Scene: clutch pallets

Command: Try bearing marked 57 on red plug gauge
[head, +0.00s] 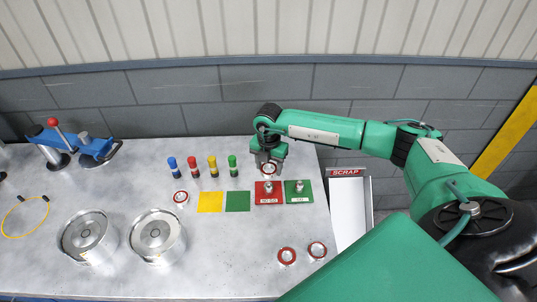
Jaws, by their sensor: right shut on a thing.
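My right gripper (267,164) points down and is shut on a bearing (268,171), a small ring with a reddish face. It holds the ring just behind the red plug gauge (268,187), a metal plug on a red plate. In the picture the ring is apart from the plug; its exact height is hard to tell. The green plug gauge (299,186) stands on a green plate to the right. Other bearings lie on the table: one at left (180,197) and two at front right (287,256) (317,250). No mark 57 is legible. My left gripper is out of view.
Blue, red, yellow and green cylinders (212,166) stand left of the gripper. Yellow (210,202) and green (238,201) squares lie nearby. Two metal housings (157,236), a blue clamp tool (85,147) and a yellow loop (20,212) occupy the left. A scrap chute (350,205) adjoins the table's right edge.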

